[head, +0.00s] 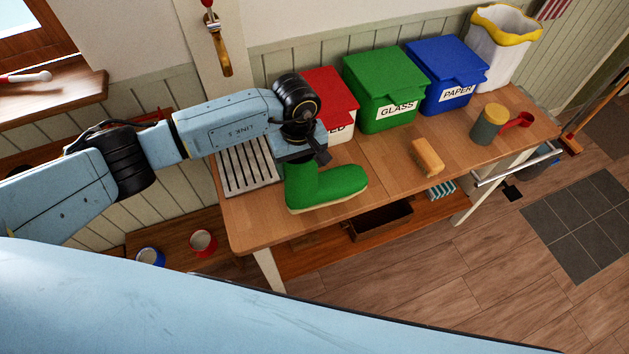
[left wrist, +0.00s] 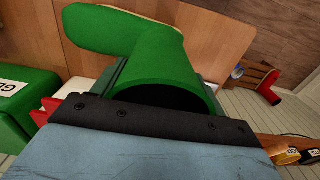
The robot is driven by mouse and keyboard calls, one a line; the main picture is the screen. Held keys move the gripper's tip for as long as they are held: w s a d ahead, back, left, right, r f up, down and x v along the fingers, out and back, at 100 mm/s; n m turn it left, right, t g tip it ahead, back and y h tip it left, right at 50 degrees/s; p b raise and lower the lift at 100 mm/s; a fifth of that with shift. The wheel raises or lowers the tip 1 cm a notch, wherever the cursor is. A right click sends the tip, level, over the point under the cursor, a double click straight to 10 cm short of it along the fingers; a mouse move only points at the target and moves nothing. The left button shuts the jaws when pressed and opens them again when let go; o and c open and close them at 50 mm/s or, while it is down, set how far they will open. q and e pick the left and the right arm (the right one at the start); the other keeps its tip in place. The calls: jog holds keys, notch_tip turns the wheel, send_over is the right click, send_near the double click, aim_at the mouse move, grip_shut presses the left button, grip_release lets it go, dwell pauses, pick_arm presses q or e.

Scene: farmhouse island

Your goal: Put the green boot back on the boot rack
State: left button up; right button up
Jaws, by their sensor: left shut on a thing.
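The green boot (head: 340,186) is upright with its toe to the right, over the left front part of the wooden table (head: 385,160). I cannot tell whether its sole touches the tabletop. My left gripper (head: 304,157) comes from above and is shut on the top of the boot's shaft. In the left wrist view the boot (left wrist: 130,38) fills the upper middle, with its dark opening towards the camera. A grey slatted rack (head: 247,168) lies on the table's left end, just left of the boot. My right gripper is not in view.
A red bin (head: 336,88), green GLASS bin (head: 382,82) and blue PAPER bin (head: 445,68) line the table's back. A brush (head: 427,157), a grey-green canister (head: 487,127) and a red scoop (head: 519,121) are to the right. Bare tabletop lies between boot and brush.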

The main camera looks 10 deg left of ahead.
pick_arm(q)
jog(key=shift+r+p, duration=1.35)
jog(key=shift+r, duration=1.15)
jog(key=shift+a+b, duration=0.2)
jog(key=shift+b, duration=0.35)
jog(key=a+m+b, duration=0.2)
jog(key=b, duration=0.3)
jog(key=shift+a+r, duration=0.15)
jog(key=shift+r, duration=0.05)
jog(key=s+a+r+m+b, duration=0.2)
jog(key=s+a+m+b, duration=0.1)
jog(key=b, duration=0.4)
jog(key=shift+s+a+r+m, duration=0.15)
jog(key=shift+s+a+m, duration=0.25)
jog(key=shift+a+m, duration=0.4)
jog(key=shift+d, duration=0.15)
